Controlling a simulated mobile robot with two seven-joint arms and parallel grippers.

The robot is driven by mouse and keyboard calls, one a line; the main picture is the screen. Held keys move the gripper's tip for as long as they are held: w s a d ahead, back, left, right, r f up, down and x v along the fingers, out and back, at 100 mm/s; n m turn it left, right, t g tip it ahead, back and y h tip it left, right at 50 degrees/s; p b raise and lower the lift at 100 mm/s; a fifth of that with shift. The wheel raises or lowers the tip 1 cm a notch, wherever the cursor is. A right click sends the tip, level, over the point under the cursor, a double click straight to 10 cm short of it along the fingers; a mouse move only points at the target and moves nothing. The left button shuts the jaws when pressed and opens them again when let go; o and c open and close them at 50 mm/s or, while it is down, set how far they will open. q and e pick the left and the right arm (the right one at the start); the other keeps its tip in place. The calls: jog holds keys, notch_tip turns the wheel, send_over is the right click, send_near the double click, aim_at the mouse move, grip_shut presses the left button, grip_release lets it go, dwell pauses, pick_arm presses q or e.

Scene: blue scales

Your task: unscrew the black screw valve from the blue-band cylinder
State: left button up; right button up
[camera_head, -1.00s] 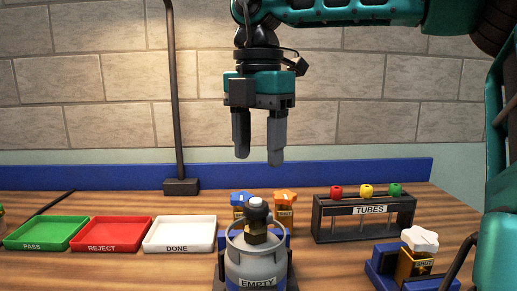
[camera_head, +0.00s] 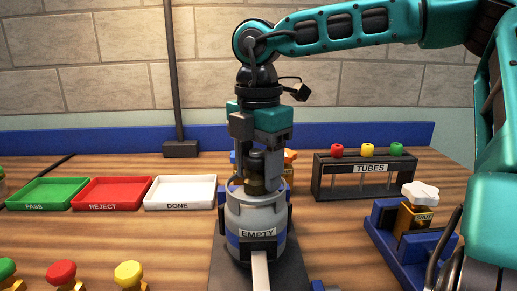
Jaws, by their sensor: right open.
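The grey cylinder (camera_head: 240,215) with a blue band and an EMPTY label stands upright in a dark holder at the front centre. The black screw valve (camera_head: 256,183) sits on top of it, partly hidden by my gripper. My right gripper (camera_head: 258,170) points straight down over the cylinder. Its jaws are open, with the valve between the dark fingers; whether a finger touches it cannot be told. My left gripper is not in view.
Green PASS (camera_head: 47,193), red REJECT (camera_head: 110,193) and white DONE (camera_head: 180,192) trays lie to the left. The TUBES rack (camera_head: 365,176) stands back right. A white-knobbed fixture (camera_head: 416,215) is at right. Red (camera_head: 61,273) and yellow (camera_head: 129,273) knobs show at front left.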

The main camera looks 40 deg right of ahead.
jog(key=shift+f, duration=0.25)
jog(key=shift+c, duration=0.5)
jog(key=c, duration=0.7)
jog(key=n, duration=0.7)
jog(key=shift+p, duration=0.35)
jog(key=shift+c, duration=0.2)
jog(key=n, duration=0.6)
jog(key=shift+n+p, duration=0.35)
jog(key=shift+n, duration=0.05)
jog(key=shift+r, duration=0.15)
